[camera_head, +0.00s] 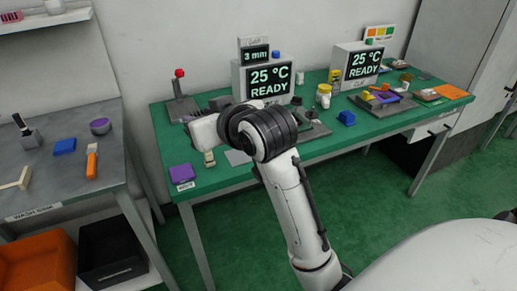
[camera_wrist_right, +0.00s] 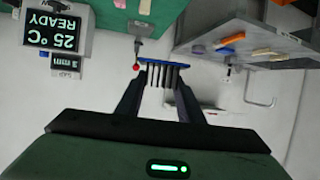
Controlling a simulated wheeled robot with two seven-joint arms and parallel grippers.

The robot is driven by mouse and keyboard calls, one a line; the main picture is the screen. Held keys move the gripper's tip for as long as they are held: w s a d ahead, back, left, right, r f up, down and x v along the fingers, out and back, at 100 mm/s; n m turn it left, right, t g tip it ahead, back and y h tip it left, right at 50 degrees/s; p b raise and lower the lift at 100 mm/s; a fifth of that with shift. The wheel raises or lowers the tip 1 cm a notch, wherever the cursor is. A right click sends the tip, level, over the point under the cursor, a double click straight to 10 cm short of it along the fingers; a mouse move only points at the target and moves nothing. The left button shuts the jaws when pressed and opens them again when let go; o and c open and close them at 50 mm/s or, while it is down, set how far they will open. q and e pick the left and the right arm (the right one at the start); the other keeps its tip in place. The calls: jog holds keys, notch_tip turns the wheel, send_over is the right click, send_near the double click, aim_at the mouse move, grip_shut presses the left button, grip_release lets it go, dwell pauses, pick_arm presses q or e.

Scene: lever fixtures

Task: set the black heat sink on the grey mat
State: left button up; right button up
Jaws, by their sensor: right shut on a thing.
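My right gripper (camera_wrist_right: 163,88) is shut on the heat sink (camera_wrist_right: 165,73), a dark finned block with a blue edge, held between both fingertips. In the head view my right arm reaches over the green bench, and its wrist hides much of the gripper; I cannot make out the heat sink there. A light grey flat patch (camera_head: 236,157), partly covered by my wrist, lies on the bench and may be the grey mat. My left gripper is not in view.
A lever with a red knob (camera_head: 179,82) stands at the bench's back left. A purple block (camera_head: 181,173) lies at the front left corner. A display box (camera_head: 264,76) reading 25 °C READY stands behind my wrist. A blue block (camera_head: 346,118) lies to the right.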

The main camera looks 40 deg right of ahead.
jog(key=w+d+f+m+h, duration=0.1)
jog(key=w+d+f, duration=0.5)
jog(key=d, duration=0.1)
jog(key=m+h+b, duration=0.1)
jog(key=h+b, duration=0.1)
send_over(243, 156)
jog(key=shift+g, duration=0.3)
notch_tip(243, 156, down, 12)
jog(key=shift+f+b, duration=0.3)
jog(key=shift+f, duration=1.9)
jog(key=shift+f, duration=0.1)
jog(key=o, duration=1)
jog(key=shift+f, duration=0.1)
jog(key=shift+o, duration=0.4)
